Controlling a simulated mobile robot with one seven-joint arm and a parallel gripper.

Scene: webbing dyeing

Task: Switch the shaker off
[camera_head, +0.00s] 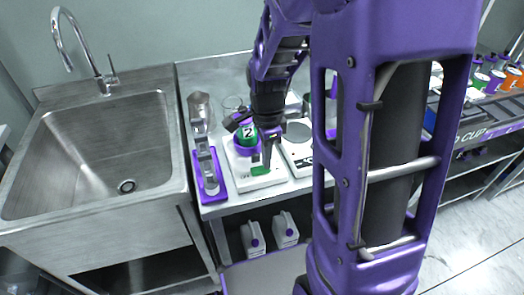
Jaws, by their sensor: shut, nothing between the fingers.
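A white device that looks like the shaker (242,178) stands on the steel table, with a green patch (261,171) on its front top face. A green container marked "2" (246,133) sits in a purple holder on it. My gripper (266,164) is shut and empty, pointing down over the front part of this device, close to the green patch. I cannot tell whether the fingertips touch it. The arm hides part of the device's right side, and the switch itself is too small to make out.
A second white device with a round grey plate (298,132) stands close on the right, partly behind my arm. A purple-based metal stand (209,174) is on the left, beside the sink (108,150). Jugs (285,229) stand below. Coloured containers (494,80) are at far right.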

